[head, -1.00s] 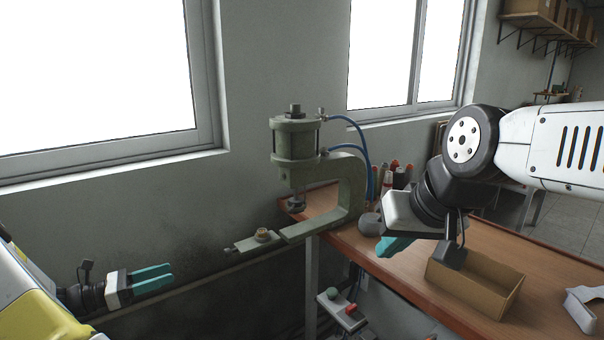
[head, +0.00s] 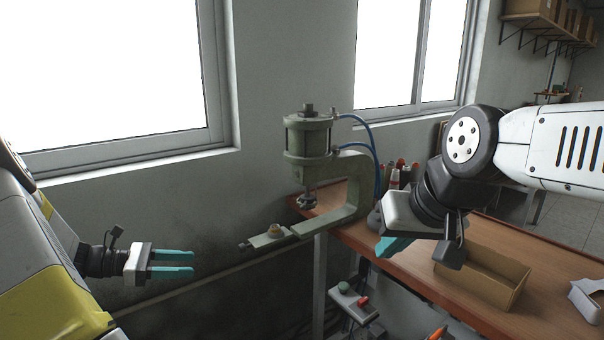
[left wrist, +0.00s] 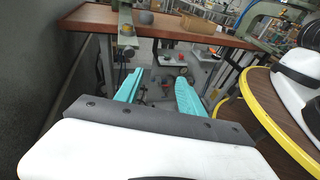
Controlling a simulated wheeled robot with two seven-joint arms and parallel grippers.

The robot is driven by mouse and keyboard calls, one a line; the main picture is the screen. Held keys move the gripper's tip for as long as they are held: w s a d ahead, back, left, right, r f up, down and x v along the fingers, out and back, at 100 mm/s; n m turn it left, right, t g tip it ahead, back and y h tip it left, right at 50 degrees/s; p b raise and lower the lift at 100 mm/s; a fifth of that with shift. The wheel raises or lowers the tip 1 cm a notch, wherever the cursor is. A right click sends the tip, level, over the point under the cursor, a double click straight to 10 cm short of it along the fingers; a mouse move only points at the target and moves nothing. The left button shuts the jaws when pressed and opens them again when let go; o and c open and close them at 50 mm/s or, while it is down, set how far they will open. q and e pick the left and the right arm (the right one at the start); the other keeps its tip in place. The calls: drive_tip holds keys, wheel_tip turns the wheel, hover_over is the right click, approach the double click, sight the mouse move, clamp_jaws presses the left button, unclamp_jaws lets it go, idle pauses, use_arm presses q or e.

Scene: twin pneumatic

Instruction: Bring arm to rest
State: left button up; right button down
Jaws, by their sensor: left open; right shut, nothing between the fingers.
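My left gripper (head: 172,261) is at the lower left of the head view, in free air in front of the grey wall and left of the press. Its teal fingers are apart with nothing between them. In the left wrist view its two fingers (left wrist: 158,92) point toward the space under the table. My right gripper (head: 392,246) hangs over the wooden table (head: 400,281), just left of the cardboard box. Its teal fingers are together and hold nothing; part of it is hidden behind its own wrist.
A green pneumatic press (head: 310,140) with blue hoses stands at the table's left end. A small brass-coloured part (head: 274,230) sits on its slide plate. An open cardboard box (head: 500,285) lies on the table. A two-button box (head: 352,302) hangs below the table edge.

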use_arm(q)
drive_tip(key=s+d+r+m+g+y, duration=0.5)
drive_tip(key=s+d+r+m+y, duration=0.2)
drive_tip(key=d+r+m, duration=0.4)
drive_tip(key=s+d+r+m+t+y, duration=0.5)
drive_tip(key=s+r+m+t, duration=0.1)
drive_tip(key=s+m, duration=0.5)
drive_tip(key=shift+r, duration=0.75)
